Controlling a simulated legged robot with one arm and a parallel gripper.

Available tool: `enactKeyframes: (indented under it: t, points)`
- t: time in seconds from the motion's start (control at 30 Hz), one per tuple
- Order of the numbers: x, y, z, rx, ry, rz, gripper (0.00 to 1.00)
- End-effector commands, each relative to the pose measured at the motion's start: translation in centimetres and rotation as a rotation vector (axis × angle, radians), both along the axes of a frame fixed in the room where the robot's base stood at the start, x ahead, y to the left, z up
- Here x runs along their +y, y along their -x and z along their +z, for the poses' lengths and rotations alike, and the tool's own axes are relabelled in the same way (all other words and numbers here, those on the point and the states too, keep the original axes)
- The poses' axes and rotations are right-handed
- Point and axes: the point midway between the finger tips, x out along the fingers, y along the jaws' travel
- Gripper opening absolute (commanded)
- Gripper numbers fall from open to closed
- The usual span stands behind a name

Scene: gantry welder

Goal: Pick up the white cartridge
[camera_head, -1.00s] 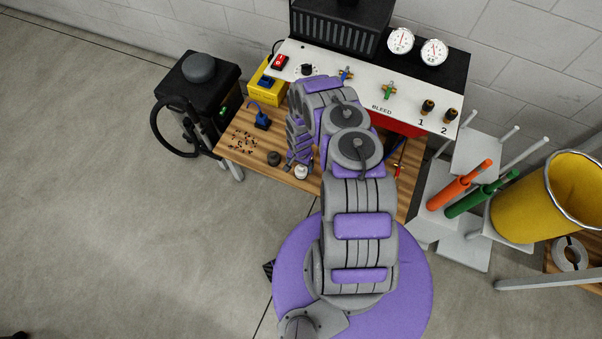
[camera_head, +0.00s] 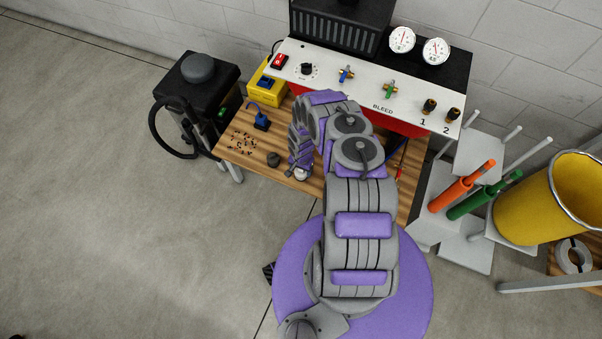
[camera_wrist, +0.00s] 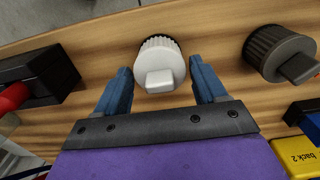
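The white cartridge (camera_wrist: 160,64) stands on the wooden bench top (camera_wrist: 215,38), a ribbed round body with a flat tab. In the wrist view my gripper (camera_wrist: 160,80) is open, with one blue finger on each side of the cartridge. A gap shows between each finger and the cartridge. In the head view the white cartridge (camera_head: 301,175) shows near the bench's front edge, partly covered by my gripper (camera_head: 301,168); the fingertips are hard to make out there.
A dark cartridge (camera_head: 273,159) stands to the left, also in the wrist view (camera_wrist: 278,52). Small dark bits (camera_head: 243,142), a blue-topped item (camera_head: 262,122) and a yellow box (camera_head: 267,86) lie farther left. The white control panel (camera_head: 365,88) rises behind.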

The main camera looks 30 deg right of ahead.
Motion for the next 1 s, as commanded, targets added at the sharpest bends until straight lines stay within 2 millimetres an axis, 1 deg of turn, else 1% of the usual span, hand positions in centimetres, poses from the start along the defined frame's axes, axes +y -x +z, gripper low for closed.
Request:
enactKeyframes:
  t: [0.03,0.07,0.4,0.63,0.77,0.87,0.97,1.0]
  points:
    - [0.0,0.0,0.0,0.000,0.000,0.000,0.65]
    - [0.0,0.0,0.0,0.000,0.000,0.000,0.63]
    - [0.0,0.0,0.0,0.000,0.000,0.000,0.30]
    - [0.0,0.0,0.0,0.000,0.000,0.000,0.29]
    - [0.0,0.0,0.3,0.000,0.000,0.000,0.29]
    - [0.0,0.0,1.0,0.001,0.001,0.001,0.29]
    - [0.0,0.0,2.1,0.000,0.000,0.001,0.29]
    - [0.0,0.0,2.8,0.000,0.000,0.000,0.29]
